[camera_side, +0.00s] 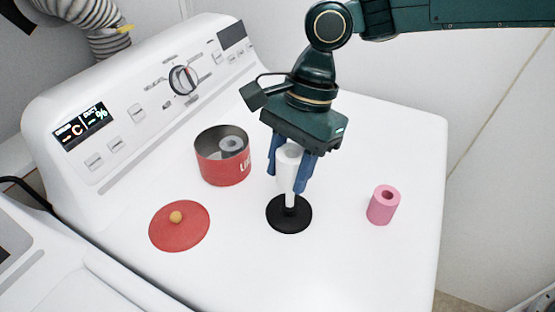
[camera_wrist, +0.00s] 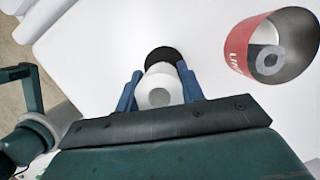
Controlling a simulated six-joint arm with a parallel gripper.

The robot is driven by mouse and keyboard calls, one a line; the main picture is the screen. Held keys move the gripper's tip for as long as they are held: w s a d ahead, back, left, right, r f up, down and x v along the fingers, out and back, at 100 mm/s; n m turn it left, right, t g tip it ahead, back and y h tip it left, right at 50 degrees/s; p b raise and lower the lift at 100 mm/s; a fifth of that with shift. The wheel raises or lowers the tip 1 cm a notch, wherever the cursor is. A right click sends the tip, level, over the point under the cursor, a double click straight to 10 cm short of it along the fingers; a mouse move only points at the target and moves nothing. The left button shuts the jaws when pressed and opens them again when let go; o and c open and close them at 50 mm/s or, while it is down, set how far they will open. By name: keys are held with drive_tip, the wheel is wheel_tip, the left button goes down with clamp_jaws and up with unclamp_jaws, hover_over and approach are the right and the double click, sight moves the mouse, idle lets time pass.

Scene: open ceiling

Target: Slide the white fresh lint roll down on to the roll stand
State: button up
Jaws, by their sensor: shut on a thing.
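The white lint roll (camera_side: 287,168) is between the two blue fingers of my gripper (camera_side: 288,182), which is shut on it and holds it upright. The roll stand (camera_side: 289,219) has a round black base and a thin pale post that shows below the roll in the side view. The roll is in line with the post, well above the base; how far the post reaches inside it is hidden. In the wrist view the roll's end (camera_wrist: 160,97) faces the camera, with the black base (camera_wrist: 164,55) partly hidden behind it.
An open red tin (camera_side: 223,172) with a grey roll (camera_side: 231,146) inside stands left of the stand. Its red lid (camera_side: 180,228) with a yellowish knob lies at the front left. A pink roll (camera_side: 383,206) stands at the right. The white machine top between them is clear.

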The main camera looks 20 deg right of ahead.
drive_tip(key=shift+f, duration=1.45)
idle(1.4)
drive_tip(key=o, duration=1)
drive_tip(key=shift+o, duration=0.2)
drive_tip(key=shift+r, duration=0.15)
drive_tip(key=v, duration=1.1)
drive_tip(key=shift+d, duration=0.1)
drive_tip(key=shift+v, duration=1.1)
drive_tip(key=shift+d+r, duration=0.1)
drive_tip(key=shift+r, duration=0.1)
